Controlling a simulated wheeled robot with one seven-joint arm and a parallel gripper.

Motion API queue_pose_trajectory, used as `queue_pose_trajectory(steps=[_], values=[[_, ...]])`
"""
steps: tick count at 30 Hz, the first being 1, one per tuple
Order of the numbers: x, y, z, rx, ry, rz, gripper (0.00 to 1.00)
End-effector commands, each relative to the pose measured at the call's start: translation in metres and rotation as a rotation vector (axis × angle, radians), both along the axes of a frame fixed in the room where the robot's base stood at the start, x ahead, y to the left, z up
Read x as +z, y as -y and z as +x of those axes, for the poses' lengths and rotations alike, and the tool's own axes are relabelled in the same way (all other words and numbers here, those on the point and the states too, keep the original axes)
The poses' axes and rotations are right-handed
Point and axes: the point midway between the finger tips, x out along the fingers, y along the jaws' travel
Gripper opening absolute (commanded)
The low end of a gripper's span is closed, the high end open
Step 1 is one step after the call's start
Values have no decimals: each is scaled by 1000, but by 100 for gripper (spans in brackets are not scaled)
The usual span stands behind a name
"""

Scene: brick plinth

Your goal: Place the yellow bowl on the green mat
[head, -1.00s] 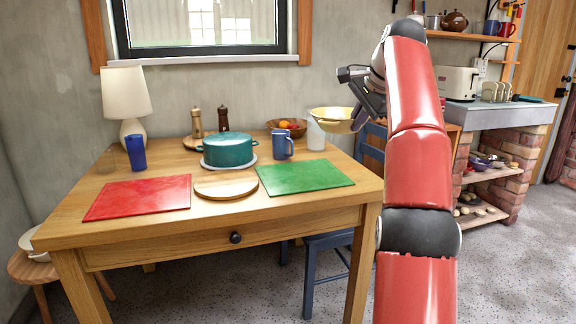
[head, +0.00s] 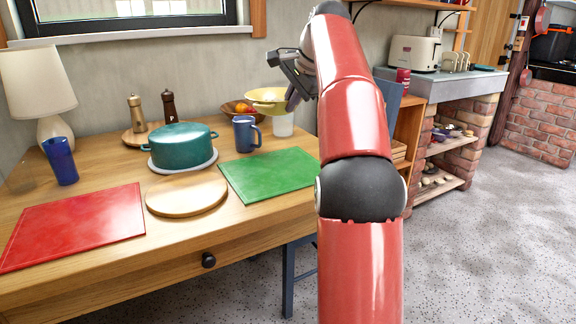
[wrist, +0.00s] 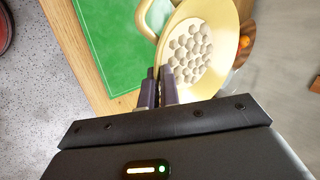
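The yellow bowl (head: 267,97) is in the air above the back right of the table, in front of the fruit bowl and over a white jar in the head view. In the wrist view the yellow bowl (wrist: 222,22) shows its inside, with a patch of pale hexagons and a loop handle. My gripper (wrist: 160,88) is shut on the bowl's near edge; the exact contact is partly hidden by the fingers. The green mat (head: 270,175) lies flat and bare at the table's right front. It also shows in the wrist view (wrist: 108,45), beside the bowl.
Left of the green mat are a round wooden board (head: 187,196) and a red mat (head: 75,225). Behind are a teal pot (head: 180,145), a blue mug (head: 245,135), a white jar (head: 283,125) and a fruit bowl (head: 236,107). A blue cup (head: 61,161) and lamp (head: 38,85) stand left.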

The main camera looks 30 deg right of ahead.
Motion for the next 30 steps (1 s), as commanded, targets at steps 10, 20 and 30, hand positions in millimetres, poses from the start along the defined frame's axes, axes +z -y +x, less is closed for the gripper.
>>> queue_pose_trajectory(steps=[10,20,30], values=[[-95,-1,-1,1,0,1,0],[-133,0,0,0,3,1,0],[-170,0,0,0,3,1,0]])
